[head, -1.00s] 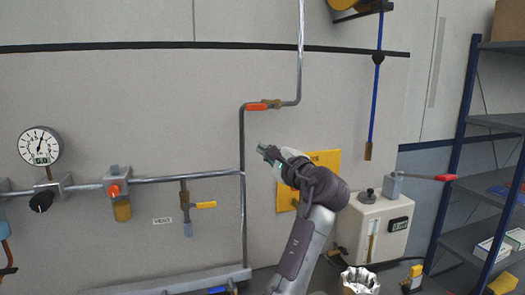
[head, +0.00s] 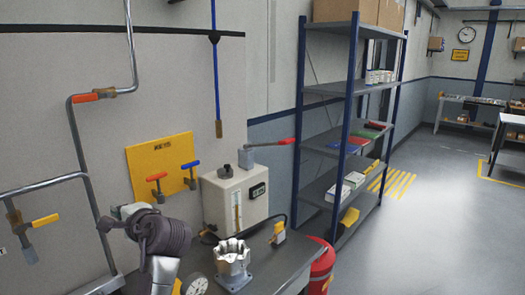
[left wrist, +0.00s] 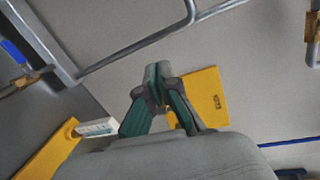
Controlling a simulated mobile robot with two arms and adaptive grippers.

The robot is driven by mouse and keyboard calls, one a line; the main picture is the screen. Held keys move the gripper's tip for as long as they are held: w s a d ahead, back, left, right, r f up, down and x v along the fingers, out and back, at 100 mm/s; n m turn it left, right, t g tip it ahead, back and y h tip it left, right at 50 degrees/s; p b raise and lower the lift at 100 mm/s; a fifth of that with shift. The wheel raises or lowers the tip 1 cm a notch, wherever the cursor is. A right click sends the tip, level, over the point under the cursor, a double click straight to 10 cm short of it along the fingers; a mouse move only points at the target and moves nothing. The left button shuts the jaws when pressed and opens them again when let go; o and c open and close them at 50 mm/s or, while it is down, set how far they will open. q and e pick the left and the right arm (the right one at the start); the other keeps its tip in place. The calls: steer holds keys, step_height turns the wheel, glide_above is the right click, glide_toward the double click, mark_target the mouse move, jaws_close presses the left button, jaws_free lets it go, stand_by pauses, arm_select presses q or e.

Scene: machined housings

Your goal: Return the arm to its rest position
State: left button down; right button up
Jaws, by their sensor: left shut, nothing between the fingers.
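My left arm stands in the lower left of the head view, in front of the pale wall panel. Its gripper (head: 107,224) points left there and is partly hidden by the dark wrist. In the left wrist view the gripper's two green and grey fingers (left wrist: 157,72) meet at the tips, with nothing between them. The yellow board (left wrist: 208,97) shows behind the fingers in that view. My right gripper is in neither view.
The yellow board (head: 163,165) carries a red and a blue valve handle. A bench (head: 262,262) holds a pale tester box (head: 232,198) and a machined housing (head: 232,265). Metal pipes (head: 85,150) run along the wall. A shelf rack (head: 335,145) stands right, beside open floor.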

arm_select(q)
steer(key=s+d+f+n+g+h, duration=0.15)
steer(key=s+f, duration=0.25)
steer(key=f, duration=0.4)
steer(key=s+d+f+n+h, duration=0.1)
steer(key=s+d+f+h, duration=0.15)
steer(key=s+f, duration=0.35)
steer(key=s+d+f+n+h, duration=0.1)
steer(key=s+f+h, duration=0.2)
steer(key=f, duration=0.6)
steer(key=s+d+f+n+g+h, duration=0.1)
steer(key=s+d+f+g+h, duration=0.15)
steer(key=s, duration=0.55)
steer(key=s+d+f+n+g+h, duration=0.15)
steer(key=s+d+f, duration=0.25)
steer(key=s, duration=0.4)
steer(key=s+d+f+n+g+h, duration=0.1)
steer(key=s+d+f+h, duration=0.15)
steer(key=s, duration=0.45)
step_height(320, 180, down, 30)
steer(key=s+b, duration=0.2)
steer(key=s+a+f+g+b, duration=0.1)
steer(key=s+a+f+g, duration=0.1)
steer(key=s+f, duration=1.3)
steer(key=shift+s+a+f, duration=0.35)
steer(key=shift+s+f, duration=0.05)
steer(key=shift+s, duration=0.1)
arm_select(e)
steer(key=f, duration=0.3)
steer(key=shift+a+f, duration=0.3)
